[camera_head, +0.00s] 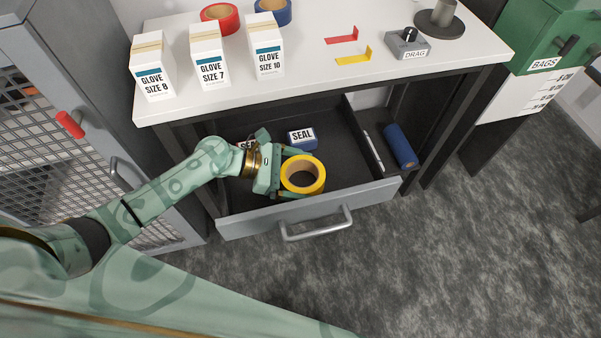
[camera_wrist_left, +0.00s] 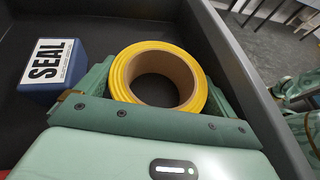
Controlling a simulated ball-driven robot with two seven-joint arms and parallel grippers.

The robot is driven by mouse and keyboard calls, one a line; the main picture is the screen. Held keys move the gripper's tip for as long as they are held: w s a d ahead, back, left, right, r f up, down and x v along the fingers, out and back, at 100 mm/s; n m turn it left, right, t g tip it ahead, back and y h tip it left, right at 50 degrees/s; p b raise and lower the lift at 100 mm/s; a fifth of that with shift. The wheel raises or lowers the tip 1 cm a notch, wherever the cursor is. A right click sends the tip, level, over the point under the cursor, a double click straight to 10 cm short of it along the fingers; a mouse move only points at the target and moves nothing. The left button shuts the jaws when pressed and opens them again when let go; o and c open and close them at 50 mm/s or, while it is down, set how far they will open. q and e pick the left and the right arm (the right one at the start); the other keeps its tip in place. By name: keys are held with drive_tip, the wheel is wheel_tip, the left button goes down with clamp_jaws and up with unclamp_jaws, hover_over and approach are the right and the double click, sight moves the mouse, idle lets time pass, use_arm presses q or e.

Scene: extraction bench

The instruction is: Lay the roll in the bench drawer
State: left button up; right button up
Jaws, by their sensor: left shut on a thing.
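The yellow tape roll (camera_head: 319,175) with a brown core is within the open bench drawer (camera_head: 335,140), near its front panel. My left gripper (camera_head: 290,175) is shut on the roll, with a finger on either side of it. The wrist view shows the roll (camera_wrist_left: 190,62) flat, its hole facing up, between the green fingers (camera_wrist_left: 155,95). I cannot tell whether the roll touches the drawer floor. A blue SEAL box (camera_head: 302,138) stands behind it in the drawer and shows left of the roll in the wrist view (camera_wrist_left: 48,68).
Another box (camera_head: 247,144) is partly hidden behind my gripper. The drawer's front handle (camera_head: 318,229) sticks out. A blue cylinder (camera_head: 401,146) lies right of the drawer. The benchtop (camera_head: 300,50) above holds glove boxes, tape rolls and a DRAG block. A mesh cabinet (camera_head: 60,120) stands left.

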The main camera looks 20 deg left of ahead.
use_arm(q)
drive_tip(key=o, duration=0.7)
drive_tip(key=shift+f, duration=0.1)
drive_tip(key=shift+r, duration=0.2)
drive_tip(key=p+v, duration=0.2)
drive_tip(key=v, duration=1)
use_arm(e)
drive_tip(key=shift+w+r, duration=0.3)
drive_tip(key=shift+r, duration=0.2)
drive_tip(key=shift+w+r, duration=0.25)
drive_tip(key=shift+r, duration=0.25)
